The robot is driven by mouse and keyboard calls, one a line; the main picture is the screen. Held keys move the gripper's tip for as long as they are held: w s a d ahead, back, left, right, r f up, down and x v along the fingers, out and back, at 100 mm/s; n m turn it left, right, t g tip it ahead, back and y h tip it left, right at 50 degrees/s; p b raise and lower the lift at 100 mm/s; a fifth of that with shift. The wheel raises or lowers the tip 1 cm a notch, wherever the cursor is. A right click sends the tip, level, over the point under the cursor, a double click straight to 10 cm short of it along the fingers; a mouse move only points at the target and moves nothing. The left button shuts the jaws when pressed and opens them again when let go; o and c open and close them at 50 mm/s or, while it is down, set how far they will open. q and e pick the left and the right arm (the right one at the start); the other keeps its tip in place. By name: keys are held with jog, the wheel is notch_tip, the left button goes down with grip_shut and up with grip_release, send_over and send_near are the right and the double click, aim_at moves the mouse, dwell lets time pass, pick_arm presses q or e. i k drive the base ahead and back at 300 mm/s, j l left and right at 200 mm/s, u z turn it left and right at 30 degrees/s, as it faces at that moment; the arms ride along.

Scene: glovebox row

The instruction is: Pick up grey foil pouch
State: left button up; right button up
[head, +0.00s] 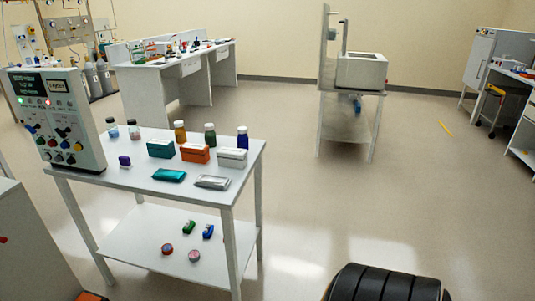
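The grey foil pouch (212,182) lies flat on the top of a white two-level table (140,178), near its front right edge. It is silvery and shiny. A teal foil pouch (169,176) lies just to its left, with a small gap between them. A white box (232,158) stands just behind the grey pouch. Neither of my grippers is in view.
An orange box (195,153), a teal box (160,148) and several bottles (210,135) stand behind the pouches. A control panel (56,117) stands at the table's left end. Small items lie on the lower shelf (165,233). Open floor (330,200) lies to the right.

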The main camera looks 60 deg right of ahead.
aim_at(213, 182)
jog(key=k+z, duration=0.15)
jog(key=z, duration=1.25)
jog(key=u, duration=0.35)
jog(key=i+l+u, duration=0.25)
jog(key=l+u, duration=0.55)
jog(key=i+l, duration=0.05)
jog(key=l, duration=0.1)
